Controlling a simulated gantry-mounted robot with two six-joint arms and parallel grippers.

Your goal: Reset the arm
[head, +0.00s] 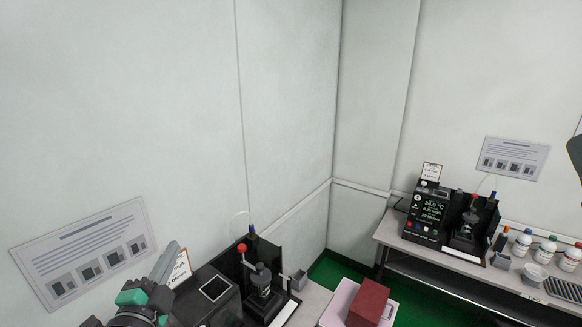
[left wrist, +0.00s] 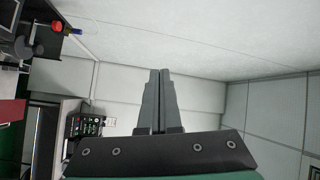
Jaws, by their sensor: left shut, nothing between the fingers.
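My left gripper (head: 165,262) is at the lower left of the head view, raised in front of the wall and beside a black tester. In the left wrist view its two grey fingers (left wrist: 159,80) lie together, shut and empty. The near black tester (head: 262,285) stands on the bench at the bottom of the head view, with a red knob and a blue-capped part. It shows partly at the upper left of the left wrist view. My right gripper does not show; only a dark piece, perhaps of my right arm, cuts in at the right edge.
A second tester (head: 425,212) with a lit screen stands on the far bench (head: 395,232). White bottles (head: 546,250) and a dark rack (head: 562,289) stand to its right. A red box (head: 369,303) sits in a pale bin (head: 340,300) between the benches. Wall signs (head: 85,252) hang behind.

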